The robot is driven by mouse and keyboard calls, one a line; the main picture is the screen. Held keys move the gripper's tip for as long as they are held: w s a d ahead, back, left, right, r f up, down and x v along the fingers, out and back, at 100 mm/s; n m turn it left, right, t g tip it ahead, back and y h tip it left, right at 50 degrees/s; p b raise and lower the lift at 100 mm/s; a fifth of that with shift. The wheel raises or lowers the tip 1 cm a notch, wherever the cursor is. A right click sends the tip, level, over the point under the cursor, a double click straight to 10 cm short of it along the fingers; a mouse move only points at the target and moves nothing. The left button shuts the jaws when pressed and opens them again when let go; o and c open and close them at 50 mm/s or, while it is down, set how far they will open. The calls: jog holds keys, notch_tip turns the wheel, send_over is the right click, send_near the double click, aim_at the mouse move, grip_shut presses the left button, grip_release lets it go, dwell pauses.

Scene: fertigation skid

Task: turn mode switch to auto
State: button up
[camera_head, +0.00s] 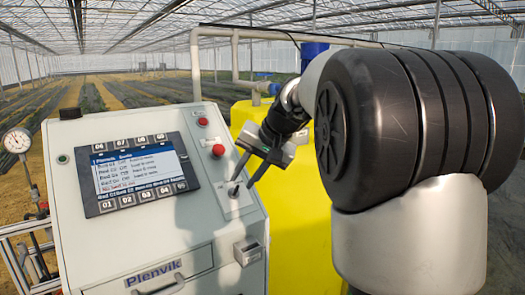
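The control cabinet (160,240) stands at the left with a sloped light-grey front. The mode switch (233,190) is a small dark knob on a pale plate at the panel's right side, below the red buttons. My gripper (244,181) comes down from the upper right, its two dark fingers apart, one at each side of the switch. The fingertips are close to the knob; I cannot tell whether they touch it. The knob's exact pointing direction and the plate's labels are too small to read.
Left of the switch is a display (132,174) with numbered keys. A red mushroom button (218,150) and a red lamp (203,121) sit above the switch. A grey latch (248,250) projects below. A yellow tank (300,220) and pipes stand behind; a gauge (18,140) is at left.

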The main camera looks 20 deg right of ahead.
jog(key=v, duration=1.3)
jog(key=shift+d, duration=0.1)
